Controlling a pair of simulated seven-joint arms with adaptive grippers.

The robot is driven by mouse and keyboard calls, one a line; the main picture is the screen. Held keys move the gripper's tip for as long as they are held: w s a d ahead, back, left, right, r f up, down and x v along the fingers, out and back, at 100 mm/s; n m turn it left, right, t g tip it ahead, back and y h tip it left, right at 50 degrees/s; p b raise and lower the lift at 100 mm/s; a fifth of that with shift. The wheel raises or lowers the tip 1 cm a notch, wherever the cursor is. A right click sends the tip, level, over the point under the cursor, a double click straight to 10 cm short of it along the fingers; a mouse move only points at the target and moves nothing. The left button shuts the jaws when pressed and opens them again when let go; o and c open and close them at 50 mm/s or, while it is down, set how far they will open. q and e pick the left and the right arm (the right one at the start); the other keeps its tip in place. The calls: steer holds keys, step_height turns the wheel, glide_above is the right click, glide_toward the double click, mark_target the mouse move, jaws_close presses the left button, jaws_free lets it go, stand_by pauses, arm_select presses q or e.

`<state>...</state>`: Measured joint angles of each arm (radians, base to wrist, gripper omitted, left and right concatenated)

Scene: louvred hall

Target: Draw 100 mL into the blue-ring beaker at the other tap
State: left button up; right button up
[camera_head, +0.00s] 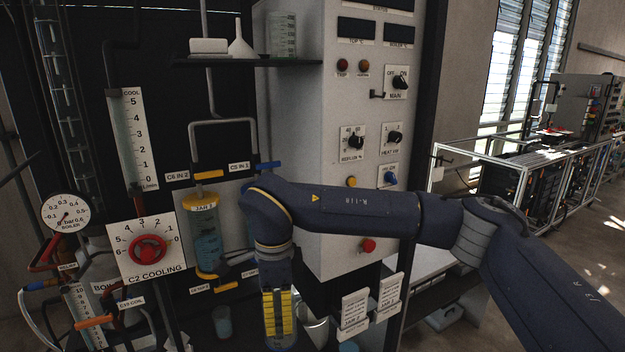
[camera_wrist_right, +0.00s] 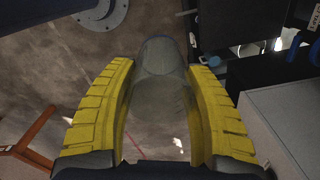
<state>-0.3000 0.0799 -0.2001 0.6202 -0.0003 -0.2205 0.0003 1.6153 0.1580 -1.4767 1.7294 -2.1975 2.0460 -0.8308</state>
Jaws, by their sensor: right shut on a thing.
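My right gripper (camera_head: 280,318) hangs fingers-down in front of the rig. In the right wrist view its yellow-padded fingers (camera_wrist_right: 160,120) are shut around a clear glass vessel (camera_wrist_right: 158,92). A bluish beaker (camera_head: 223,321) stands low, left of the gripper. A clear beaker (camera_head: 316,328) is just right of it. My left gripper is not in view.
A jar (camera_head: 207,245) with blue liquid is on the rig, below an orange valve handle (camera_head: 208,174) and a blue one (camera_head: 268,165). The grey control cabinet (camera_head: 330,220) is close behind my right arm.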

steer(key=shift+d+f+n, duration=0.2)
steer(key=shift+d+n, duration=0.2)
steer(key=shift+n, duration=0.4)
steer(key=s+d+f+n, duration=0.2)
steer(key=d+n, duration=0.3)
steer(key=d, duration=0.3)
steer(key=s+d+f+n, duration=0.2)
steer(key=d+f+n, duration=0.2)
steer(key=d, duration=0.5)
steer(key=s+d+f+n, duration=0.2)
steer(key=d+f+n, duration=0.3)
steer(key=d, duration=0.4)
steer(key=shift+n, duration=0.3)
steer(key=shift+s+d+f, duration=0.1)
